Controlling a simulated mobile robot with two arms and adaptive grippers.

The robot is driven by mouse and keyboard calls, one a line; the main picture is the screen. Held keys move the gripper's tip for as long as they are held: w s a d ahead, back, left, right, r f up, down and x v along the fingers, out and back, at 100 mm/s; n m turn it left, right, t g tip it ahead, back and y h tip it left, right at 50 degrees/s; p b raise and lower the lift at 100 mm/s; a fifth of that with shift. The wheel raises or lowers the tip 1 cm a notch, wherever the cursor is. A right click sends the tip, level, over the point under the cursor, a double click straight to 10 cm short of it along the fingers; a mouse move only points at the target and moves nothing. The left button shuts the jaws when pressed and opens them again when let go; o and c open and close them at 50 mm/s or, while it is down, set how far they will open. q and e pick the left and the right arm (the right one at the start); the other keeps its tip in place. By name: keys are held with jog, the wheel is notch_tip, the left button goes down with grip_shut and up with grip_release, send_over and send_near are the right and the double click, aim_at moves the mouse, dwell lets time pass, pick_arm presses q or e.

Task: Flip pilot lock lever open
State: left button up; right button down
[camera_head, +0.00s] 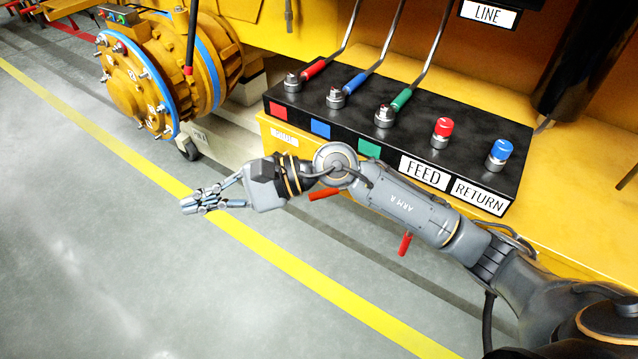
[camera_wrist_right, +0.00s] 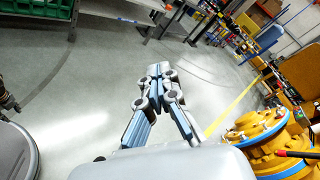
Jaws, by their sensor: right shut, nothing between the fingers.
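Two red handles show below the black panel, one (camera_head: 323,193) just under my right wrist and one (camera_head: 404,243) beside my right forearm. My arm hides part of the area around them, and I cannot tell which, if either, is the pilot lock lever. My right gripper (camera_head: 188,205) is shut and empty over the floor, left of the panel and apart from both handles. Its fingers also show closed together in the right wrist view (camera_wrist_right: 160,72). My left gripper is not in view.
The black panel (camera_head: 470,125) carries hoses with red, blue and green collars, plus red (camera_head: 442,130) and blue (camera_head: 499,152) caps. A yellow flanged drum (camera_head: 135,85) stands left of it. The grey floor (camera_head: 90,250) with a yellow line is clear.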

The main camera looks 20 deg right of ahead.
jog(key=w+d+f+n+h, duration=0.3)
jog(key=d+f+n+h, duration=0.3)
jog(key=d+h, duration=0.1)
jog(key=n+t+h, duration=0.2)
jog(key=n+h, duration=0.2)
jog(key=h, duration=0.5)
send_over(329, 192)
jog(key=a, duration=0.1)
jog(key=f, duration=0.1)
pick_arm(q)
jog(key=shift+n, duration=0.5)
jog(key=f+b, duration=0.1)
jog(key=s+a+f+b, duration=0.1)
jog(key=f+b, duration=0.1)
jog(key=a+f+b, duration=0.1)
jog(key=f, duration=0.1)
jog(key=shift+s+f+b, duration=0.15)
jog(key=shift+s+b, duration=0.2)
jog(key=shift+b, duration=0.05)
pick_arm(e)
jog(key=s+x, duration=0.1)
jog(key=x, duration=0.8)
jog(key=shift+a+f, duration=0.25)
jog(key=shift+a, duration=0.2)
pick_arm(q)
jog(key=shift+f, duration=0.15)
pick_arm(e)
jog(key=shift+w, duration=0.1)
